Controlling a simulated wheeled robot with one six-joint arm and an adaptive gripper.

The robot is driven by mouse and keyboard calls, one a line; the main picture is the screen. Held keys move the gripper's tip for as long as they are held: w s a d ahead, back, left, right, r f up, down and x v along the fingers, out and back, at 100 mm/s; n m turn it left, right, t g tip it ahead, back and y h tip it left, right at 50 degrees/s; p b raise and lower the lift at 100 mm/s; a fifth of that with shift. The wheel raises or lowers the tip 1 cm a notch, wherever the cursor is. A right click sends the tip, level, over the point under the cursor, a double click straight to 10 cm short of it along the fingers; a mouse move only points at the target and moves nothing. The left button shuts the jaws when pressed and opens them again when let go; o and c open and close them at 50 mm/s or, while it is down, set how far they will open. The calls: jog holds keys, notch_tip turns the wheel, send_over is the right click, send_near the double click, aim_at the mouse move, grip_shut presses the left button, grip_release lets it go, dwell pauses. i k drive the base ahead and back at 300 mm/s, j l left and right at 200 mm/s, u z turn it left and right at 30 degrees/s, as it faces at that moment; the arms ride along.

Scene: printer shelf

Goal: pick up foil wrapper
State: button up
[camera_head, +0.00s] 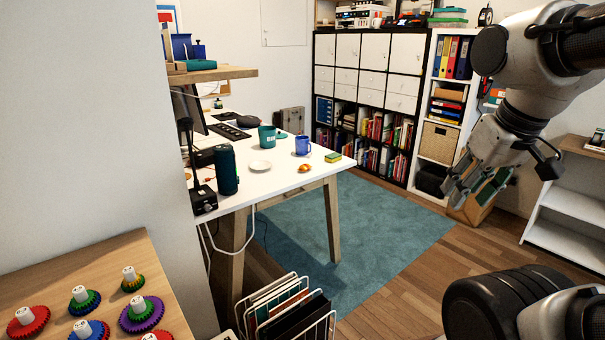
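A small shiny orange-gold object (305,168) lies near the front edge of the white desk (262,182). It may be the foil wrapper, but it is too small to tell for sure. My gripper (466,200) hangs at the right of the head view, pointing down, well apart from the desk. Its fingers look spread, with nothing seen between them.
Near the small object are a blue mug (302,146), a white plate (260,166), a yellow-green sponge (333,157) and a teal mug (267,137). A dark cylindrical speaker (227,170) stands left. A wire rack (290,312) stands below. The teal rug (375,225) is clear.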

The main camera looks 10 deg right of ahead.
aim_at(305, 168)
jog(key=i+z, duration=0.15)
jog(key=z, duration=0.65)
jog(key=i+z, duration=0.2)
jog(key=i, duration=1.25)
jog(key=i+u, duration=0.1)
jog(key=i, duration=0.5)
jog(key=i+l+u, duration=0.15)
jog(key=i, duration=0.4)
jog(key=i+l+u, duration=0.1)
jog(key=i, duration=0.5)
jog(key=l+u, duration=0.1)
jog(key=u, duration=2.1)
jog(key=i+l, duration=0.05)
jog(key=l, duration=0.05)
